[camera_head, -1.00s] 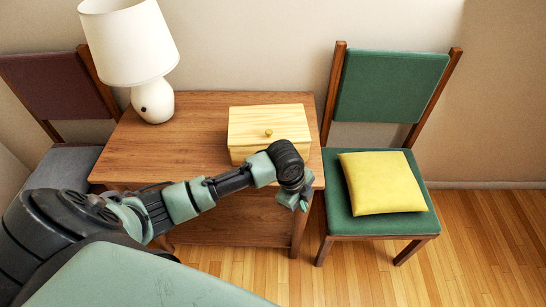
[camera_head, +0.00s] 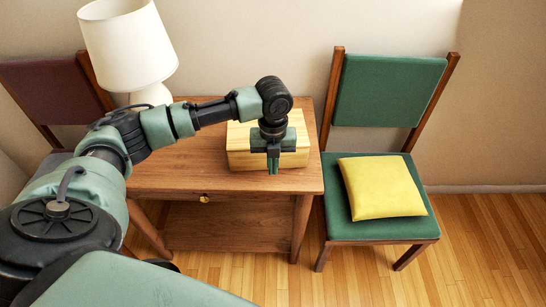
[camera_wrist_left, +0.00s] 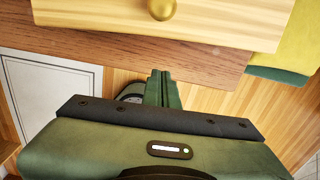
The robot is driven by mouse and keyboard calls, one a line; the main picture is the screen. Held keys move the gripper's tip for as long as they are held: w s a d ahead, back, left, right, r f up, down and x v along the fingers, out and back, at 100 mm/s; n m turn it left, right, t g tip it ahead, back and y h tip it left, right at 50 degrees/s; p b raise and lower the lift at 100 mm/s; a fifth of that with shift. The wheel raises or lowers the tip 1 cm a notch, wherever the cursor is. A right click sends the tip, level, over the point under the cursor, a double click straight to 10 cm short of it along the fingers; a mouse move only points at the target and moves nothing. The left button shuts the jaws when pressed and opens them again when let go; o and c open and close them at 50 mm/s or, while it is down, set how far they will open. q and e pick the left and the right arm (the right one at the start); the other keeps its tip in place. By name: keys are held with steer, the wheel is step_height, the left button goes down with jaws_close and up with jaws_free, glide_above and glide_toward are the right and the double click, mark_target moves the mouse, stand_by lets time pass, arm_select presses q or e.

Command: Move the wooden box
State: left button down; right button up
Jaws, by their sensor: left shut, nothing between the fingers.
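The wooden box (camera_head: 241,143), pale with plank grain, sits on the right part of the brown wooden side table (camera_head: 165,178). My left gripper (camera_head: 273,169) points down in front of the box and covers part of its front in the head view. It is shut and empty. In the left wrist view the shut fingers (camera_wrist_left: 162,88) lie below the box (camera_wrist_left: 215,25), whose round brass knob (camera_wrist_left: 161,8) shows at the top edge. I see no contact between fingers and box. My right gripper is out of view.
A white lamp (camera_head: 127,45) stands at the table's back left, partly behind my arm. A green chair (camera_head: 388,90) with a yellow cushion (camera_head: 380,186) stands close on the right. A dark chair (camera_head: 52,88) is on the left. The wall is close behind.

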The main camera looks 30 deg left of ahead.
arm_select(q)
step_height(320, 180, down, 4)
steer(key=shift+f, duration=0.1)
steer(key=shift+w+a+f, duration=0.15)
steer(key=shift+w+a, duration=0.25)
steer(key=shift+w, duration=0.25)
steer(key=shift+w+a+f, duration=0.1)
steer(key=shift+w+a, duration=0.3)
steer(key=shift+w, duration=0.2)
steer(key=shift+w+a, duration=0.35)
steer(key=shift+w, duration=0.1)
